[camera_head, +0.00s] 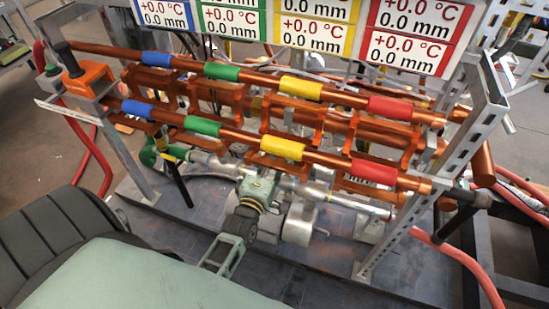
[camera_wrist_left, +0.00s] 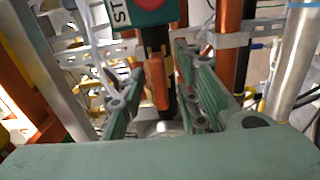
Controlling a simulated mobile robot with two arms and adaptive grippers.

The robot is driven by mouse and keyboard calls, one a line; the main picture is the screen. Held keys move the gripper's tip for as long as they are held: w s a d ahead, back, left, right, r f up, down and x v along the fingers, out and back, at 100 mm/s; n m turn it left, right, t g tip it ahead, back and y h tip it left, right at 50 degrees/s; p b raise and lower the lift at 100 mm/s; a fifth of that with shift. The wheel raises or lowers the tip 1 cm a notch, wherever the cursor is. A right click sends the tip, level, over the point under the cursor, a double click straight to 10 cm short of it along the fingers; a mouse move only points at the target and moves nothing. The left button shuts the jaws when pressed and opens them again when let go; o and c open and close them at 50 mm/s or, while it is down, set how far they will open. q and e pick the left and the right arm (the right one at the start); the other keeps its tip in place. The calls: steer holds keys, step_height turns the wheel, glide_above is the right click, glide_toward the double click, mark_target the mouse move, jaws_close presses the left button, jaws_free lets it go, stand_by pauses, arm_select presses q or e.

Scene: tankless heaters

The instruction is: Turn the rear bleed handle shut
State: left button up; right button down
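In the left wrist view my left gripper (camera_wrist_left: 160,90) is open, its two green fingers standing apart. Between them, or just beyond, is an upright orange handle-like piece (camera_wrist_left: 158,83) against a dark rod; I cannot tell whether a finger touches it. In the head view a black grip (camera_head: 64,54) rises from an orange block (camera_head: 85,77) at the rear pipe's left end. Another black grip (camera_head: 180,187) hangs below the front pipe. I cannot tell for certain which one is the rear bleed handle. My right gripper is not in view.
Copper pipes (camera_head: 335,160) with coloured bands cross a grey metal frame (camera_head: 405,220). Display panels (camera_head: 316,30) hang behind them. Red hoses (camera_head: 95,160) run at both sides. In the left wrist view a green box (camera_wrist_left: 143,12) with a white label is close above the fingers, and metal posts flank it.

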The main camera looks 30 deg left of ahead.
arm_select(q)
steer(key=shift+w, duration=0.15)
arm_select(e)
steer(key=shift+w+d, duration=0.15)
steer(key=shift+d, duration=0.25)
arm_select(q)
steer(key=shift+c, duration=0.3)
jaws_close()
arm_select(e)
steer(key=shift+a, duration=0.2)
arm_select(q)
steer(key=shift+f, duration=0.1)
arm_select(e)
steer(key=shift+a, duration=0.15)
